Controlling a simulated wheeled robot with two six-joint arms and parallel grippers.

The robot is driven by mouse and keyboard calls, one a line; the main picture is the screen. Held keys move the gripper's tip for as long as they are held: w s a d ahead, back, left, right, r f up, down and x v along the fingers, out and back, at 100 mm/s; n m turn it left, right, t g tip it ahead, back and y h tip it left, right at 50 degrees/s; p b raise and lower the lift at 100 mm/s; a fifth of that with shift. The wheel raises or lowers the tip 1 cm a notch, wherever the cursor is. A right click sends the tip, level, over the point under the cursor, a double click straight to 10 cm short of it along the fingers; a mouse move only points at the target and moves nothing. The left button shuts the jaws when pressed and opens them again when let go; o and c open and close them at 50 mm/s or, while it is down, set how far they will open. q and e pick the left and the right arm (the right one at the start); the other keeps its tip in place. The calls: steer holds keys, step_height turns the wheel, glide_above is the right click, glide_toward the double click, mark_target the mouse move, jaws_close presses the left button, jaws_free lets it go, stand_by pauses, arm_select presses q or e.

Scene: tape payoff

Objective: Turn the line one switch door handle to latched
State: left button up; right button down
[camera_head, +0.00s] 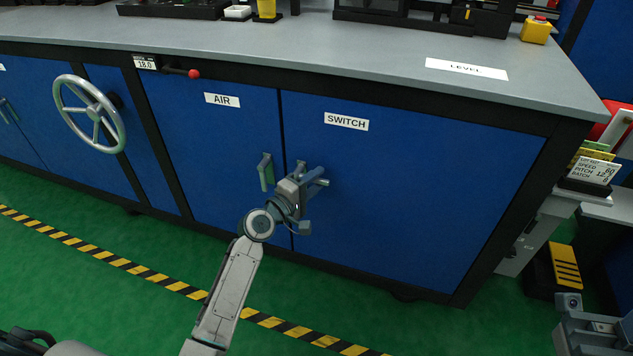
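The switch door (415,200) is a blue cabinet door with a white SWITCH label (346,122). My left gripper (311,180) is at its left edge, below the label, where the door's handle sits. The gripper's fingers and the grey handle overlap in the head view. The handle is mostly hidden, so its angle is unclear, and I cannot tell whether the fingers touch it or are closed on it. A grey part at the bottom right corner looks like my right wrist; its fingers cannot be made out.
The blue air door (205,150) to the left has an upright grey handle (265,171) close beside my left gripper. A silver handwheel (90,114) is farther left. The grey worktop (390,58) overhangs above. Green floor with striped tape is clear in front.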

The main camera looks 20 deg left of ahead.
arm_select(q)
steer(key=shift+w+d, duration=0.15)
steer(key=shift+w, duration=0.2)
jaws_close()
